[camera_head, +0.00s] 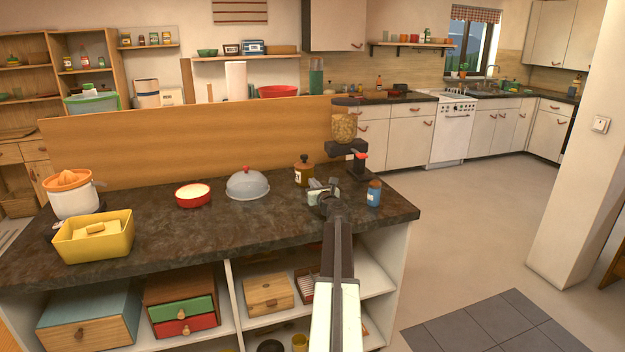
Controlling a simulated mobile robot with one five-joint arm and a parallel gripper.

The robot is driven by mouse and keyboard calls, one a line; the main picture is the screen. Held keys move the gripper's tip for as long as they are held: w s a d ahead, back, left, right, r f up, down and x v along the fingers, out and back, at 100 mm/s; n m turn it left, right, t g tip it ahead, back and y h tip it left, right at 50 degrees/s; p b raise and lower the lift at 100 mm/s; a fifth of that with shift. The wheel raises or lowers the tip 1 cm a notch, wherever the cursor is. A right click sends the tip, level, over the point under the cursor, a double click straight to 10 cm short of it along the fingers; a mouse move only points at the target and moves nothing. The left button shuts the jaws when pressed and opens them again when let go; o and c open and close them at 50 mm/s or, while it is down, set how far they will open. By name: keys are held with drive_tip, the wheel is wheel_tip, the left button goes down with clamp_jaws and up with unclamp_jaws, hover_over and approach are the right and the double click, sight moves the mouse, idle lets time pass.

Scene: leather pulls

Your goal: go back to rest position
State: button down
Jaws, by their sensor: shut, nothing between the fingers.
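My gripper (322,186) is at the end of my arm, which reaches up from the bottom of the picture to the right part of the dark counter (150,225). It is shut and empty. The fingers are small in this view and partly hidden by the wrist. A brown jar (304,170) stands behind it to the left. A small blue bottle (374,193) stands to its right. A dispenser with a clear hopper (344,127) stands behind it.
On the counter are a silver dome (247,184), a red dish (193,195), a yellow tub (92,240) and a white juicer (72,196). Shelves below hold drawer boxes (182,315). A wooden panel (190,145) backs the counter. Floor (480,230) to the right is clear.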

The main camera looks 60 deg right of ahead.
drive_tip(key=v, duration=0.6)
drive_tip(key=shift+s+a, duration=0.15)
drive_tip(key=shift+a, duration=0.05)
